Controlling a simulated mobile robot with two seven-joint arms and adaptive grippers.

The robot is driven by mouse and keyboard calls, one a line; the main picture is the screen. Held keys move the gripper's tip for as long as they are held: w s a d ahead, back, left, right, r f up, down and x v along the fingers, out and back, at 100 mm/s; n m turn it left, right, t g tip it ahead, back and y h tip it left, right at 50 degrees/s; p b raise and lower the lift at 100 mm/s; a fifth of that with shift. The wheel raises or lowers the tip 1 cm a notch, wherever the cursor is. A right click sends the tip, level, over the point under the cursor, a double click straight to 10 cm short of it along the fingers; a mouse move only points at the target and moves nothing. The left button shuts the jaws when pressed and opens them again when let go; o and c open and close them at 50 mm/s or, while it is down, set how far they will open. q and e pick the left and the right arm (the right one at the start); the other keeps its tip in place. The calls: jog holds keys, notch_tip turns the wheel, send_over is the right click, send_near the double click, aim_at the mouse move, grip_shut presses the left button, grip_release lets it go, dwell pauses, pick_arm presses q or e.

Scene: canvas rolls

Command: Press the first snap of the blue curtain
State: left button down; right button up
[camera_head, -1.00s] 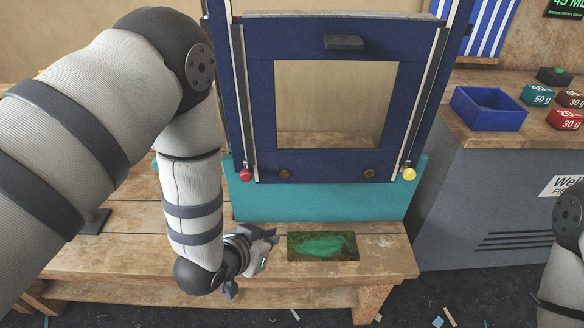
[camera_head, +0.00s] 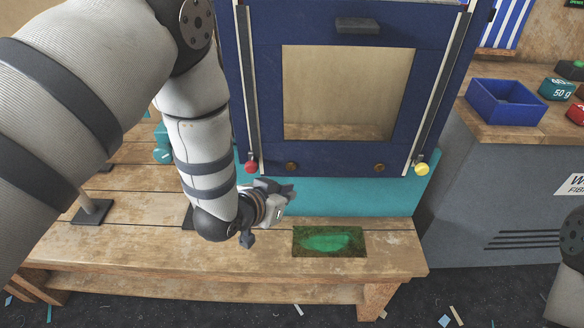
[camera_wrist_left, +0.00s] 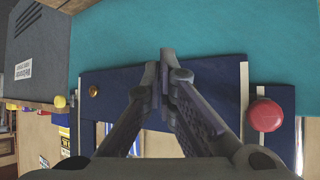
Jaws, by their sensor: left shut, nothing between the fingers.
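The blue curtain (camera_head: 347,161) is a dark blue panel with a clear window, hanging in front of a teal board (camera_head: 372,195). Two copper snaps sit on its lower band, a left one (camera_head: 292,166) and a right one (camera_head: 379,167). My left gripper (camera_head: 291,189) is shut and empty, with its tips just below the left snap in the head view. In the left wrist view the shut fingers (camera_wrist_left: 165,62) overlap the curtain band. One copper snap (camera_wrist_left: 94,90) shows there; the other is not visible. I cannot tell whether the fingers touch the curtain. My right gripper is out of view.
A red knob (camera_head: 251,167) and a yellow knob (camera_head: 422,169) end the side rails. A green patch in a dark tray (camera_head: 300,250) lies on the wooden bench (camera_head: 170,258). A blue bin (camera_head: 505,112) and weights stand on the right counter.

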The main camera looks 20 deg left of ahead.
aim_at(297, 175)
pick_arm(q)
jog(key=shift+w+a, duration=0.3)
jog(key=shift+w, duration=0.65)
jog(key=shift+w+a, duration=0.25)
jog(key=shift+w, duration=0.65)
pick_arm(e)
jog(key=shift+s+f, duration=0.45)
pick_arm(q)
jog(key=shift+w+a, duration=0.1)
jog(key=shift+w, duration=0.3)
jog(key=shift+w+a+b, duration=0.1)
jog(key=shift+w+b, duration=0.2)
jog(key=shift+w, duration=0.15)
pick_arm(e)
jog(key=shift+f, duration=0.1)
pick_arm(q)
jog(key=shift+s+r, duration=0.1)
jog(key=shift+s, duration=0.05)
jog(key=shift+s+d+p, duration=0.25)
jog(key=shift+s+p, duration=0.1)
jog(key=shift+s, duration=0.4)
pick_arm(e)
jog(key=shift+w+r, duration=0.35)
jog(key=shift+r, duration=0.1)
